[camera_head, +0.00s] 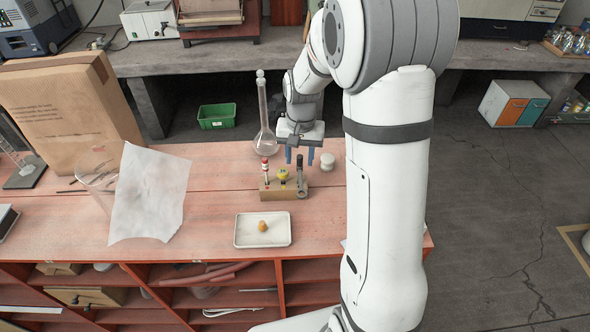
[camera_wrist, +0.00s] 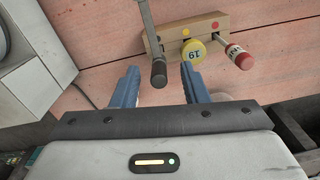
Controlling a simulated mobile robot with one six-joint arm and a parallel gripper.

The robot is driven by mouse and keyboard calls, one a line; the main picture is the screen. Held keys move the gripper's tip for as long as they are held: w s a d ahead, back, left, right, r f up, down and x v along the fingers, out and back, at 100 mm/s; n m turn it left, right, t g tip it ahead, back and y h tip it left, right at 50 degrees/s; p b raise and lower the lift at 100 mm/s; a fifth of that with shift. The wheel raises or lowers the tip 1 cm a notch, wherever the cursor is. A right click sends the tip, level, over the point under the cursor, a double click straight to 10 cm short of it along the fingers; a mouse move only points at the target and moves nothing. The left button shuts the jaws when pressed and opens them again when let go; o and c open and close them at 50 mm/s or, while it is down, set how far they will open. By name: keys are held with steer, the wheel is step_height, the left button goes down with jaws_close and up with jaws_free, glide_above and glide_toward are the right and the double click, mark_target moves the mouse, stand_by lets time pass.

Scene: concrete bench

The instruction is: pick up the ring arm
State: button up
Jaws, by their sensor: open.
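What I take for the ring arm (camera_head: 300,162) is a grey metal rod with a black grip, standing at the right end of a small wooden block on the bench. In the wrist view the ring arm (camera_wrist: 158,72) shows its black end between my finger tips; any ring is not clear. My gripper (camera_head: 299,156) is open above the block's right end. In the wrist view the fingers of my gripper (camera_wrist: 160,69) lie either side of the black end, with gaps on both sides.
The wooden block (camera_head: 273,190) also holds a yellow round piece (camera_wrist: 193,50) and a red-and-white vial (camera_wrist: 239,57). A tall glass flask (camera_head: 264,135) stands behind, a small white jar (camera_head: 327,161) to the right. A white tray (camera_head: 240,240) lies in front.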

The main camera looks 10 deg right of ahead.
steer(key=shift+f, duration=1.25)
steer(key=shift+c, duration=0.5)
jaws_close()
